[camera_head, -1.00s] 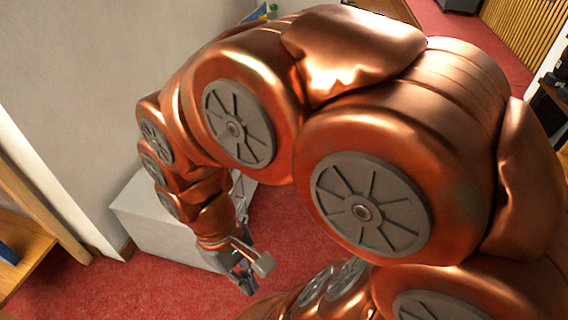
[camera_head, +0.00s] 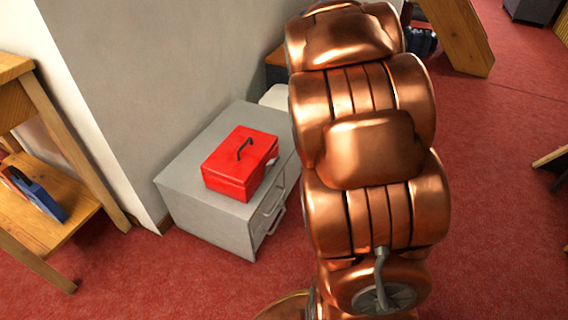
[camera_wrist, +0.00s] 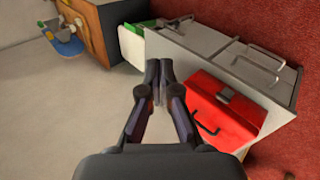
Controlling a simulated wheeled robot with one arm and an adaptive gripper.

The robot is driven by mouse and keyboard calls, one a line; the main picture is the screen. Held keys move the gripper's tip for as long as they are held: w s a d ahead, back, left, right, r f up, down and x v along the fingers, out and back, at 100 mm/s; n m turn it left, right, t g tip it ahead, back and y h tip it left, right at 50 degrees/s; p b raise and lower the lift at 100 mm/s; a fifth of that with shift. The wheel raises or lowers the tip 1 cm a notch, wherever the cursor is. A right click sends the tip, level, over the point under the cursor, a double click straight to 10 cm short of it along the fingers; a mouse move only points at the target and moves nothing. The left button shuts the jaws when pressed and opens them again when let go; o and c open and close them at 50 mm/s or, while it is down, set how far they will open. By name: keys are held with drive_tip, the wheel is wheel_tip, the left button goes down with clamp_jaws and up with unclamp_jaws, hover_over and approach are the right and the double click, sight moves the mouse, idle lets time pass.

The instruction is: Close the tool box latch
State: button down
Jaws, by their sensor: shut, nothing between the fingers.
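The red tool box (camera_head: 232,175) stands on top of a low grey drawer cabinet (camera_head: 183,178), with its lid down and a dark handle (camera_head: 243,148) on the lid. In the wrist view the tool box (camera_wrist: 240,121) is at the lower right, with a dark red latch-like piece (camera_wrist: 226,96) on the side towards the drawers. I cannot tell whether that piece is open or fastened. My gripper (camera_wrist: 159,68) is shut and empty. In the wrist view its fingertips appear left of the box and apart from it. The head view does not clearly show the fingertips.
The cabinet's drawer handles (camera_head: 271,212) stick out on its right face. A wall (camera_head: 140,80) rises behind the cabinet. A wooden shelf unit (camera_head: 55,235) with a blue item (camera_head: 40,197) stands at the left.

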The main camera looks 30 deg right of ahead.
drive_tip(key=w+d+f+n+t, duration=0.2)
drive_tip(key=w+d+n, duration=0.2)
drive_tip(key=n+t+y+b, duration=0.2)
drive_tip(key=n+t+y, duration=0.2)
drive_tip(key=n+y, duration=0.9)
approach(277, 160)
drive_tip(key=w+a+f+y+b, duration=0.1)
drive_tip(key=w+a+f+b, duration=0.2)
drive_tip(key=w+b, duration=0.1)
drive_tip(key=shift+w+f+m, duration=0.15)
drive_tip(key=shift+w+m, duration=0.25)
drive_tip(key=shift+w, duration=0.35)
